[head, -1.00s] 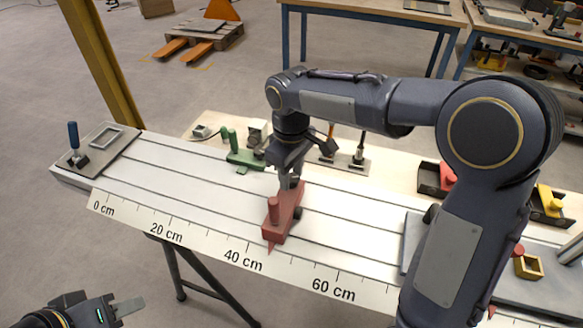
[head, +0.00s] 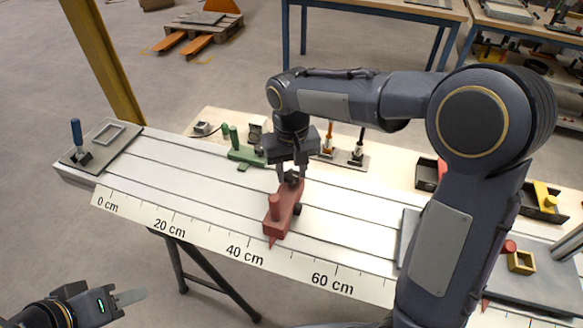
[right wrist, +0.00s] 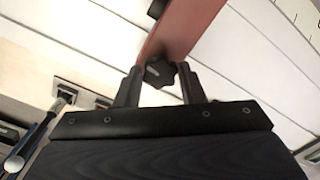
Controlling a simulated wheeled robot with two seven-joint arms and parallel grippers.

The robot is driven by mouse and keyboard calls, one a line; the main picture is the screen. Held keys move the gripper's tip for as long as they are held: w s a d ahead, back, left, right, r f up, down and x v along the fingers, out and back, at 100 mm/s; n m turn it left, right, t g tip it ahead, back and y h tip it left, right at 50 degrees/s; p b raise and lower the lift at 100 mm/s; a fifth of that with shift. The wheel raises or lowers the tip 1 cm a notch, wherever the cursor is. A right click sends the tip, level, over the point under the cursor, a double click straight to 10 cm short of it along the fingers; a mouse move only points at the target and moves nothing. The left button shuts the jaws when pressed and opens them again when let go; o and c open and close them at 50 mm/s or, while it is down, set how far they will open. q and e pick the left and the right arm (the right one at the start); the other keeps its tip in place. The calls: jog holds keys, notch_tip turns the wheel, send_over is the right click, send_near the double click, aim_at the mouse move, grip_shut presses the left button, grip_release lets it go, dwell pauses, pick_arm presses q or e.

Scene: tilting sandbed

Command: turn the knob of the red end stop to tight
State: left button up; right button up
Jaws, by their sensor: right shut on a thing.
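The red end stop (head: 279,217) stands on the white slotted bed, its pointer near the 45 cm part of the scale. In the right wrist view its red body (right wrist: 187,28) runs up from a dark lobed knob (right wrist: 160,72). My right gripper (head: 290,177) is over the far end of the stop, and in the right wrist view its two fingers (right wrist: 158,88) are shut on the knob, one on each side. A white mark shows on the knob. My left gripper (head: 128,297) is low at the left, away from the bed; its jaw gap is not clear.
A green stop (head: 245,153) stands at the bed's far edge. A plate with a blue-handled lever (head: 76,135) sits at the bed's left end. Yellow (head: 521,262) and red parts lie at the right, beyond my right arm.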

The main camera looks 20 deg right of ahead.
aim_at(292, 174)
dwell(0.5)
jog(key=o, duration=1)
notch_tip(292, 174, up, 8)
jog(key=shift+f, duration=0.1)
jog(key=shift+d, duration=0.1)
jog(key=s+d+m+t+y, duration=0.1)
jog(key=s+d+y, duration=0.1)
jog(key=s+d, duration=0.3)
jog(key=s+d+t+y, duration=0.1)
jog(key=s+d, duration=0.1)
jog(key=s, duration=0.5)
jog(key=s+f+t, duration=0.1)
jog(key=s, duration=0.2)
jog(key=s+f+t, duration=0.1)
jog(key=s+f, duration=0.1)
jog(key=s, duration=0.1)
jog(key=s+f+t, duration=0.1)
jog(key=s, duration=0.3)
jog(key=shift+d+f+m+t+y, duration=0.15)
jog(key=shift+f+m+t+y, duration=0.15)
jog(key=shift+m+y, duration=0.1)
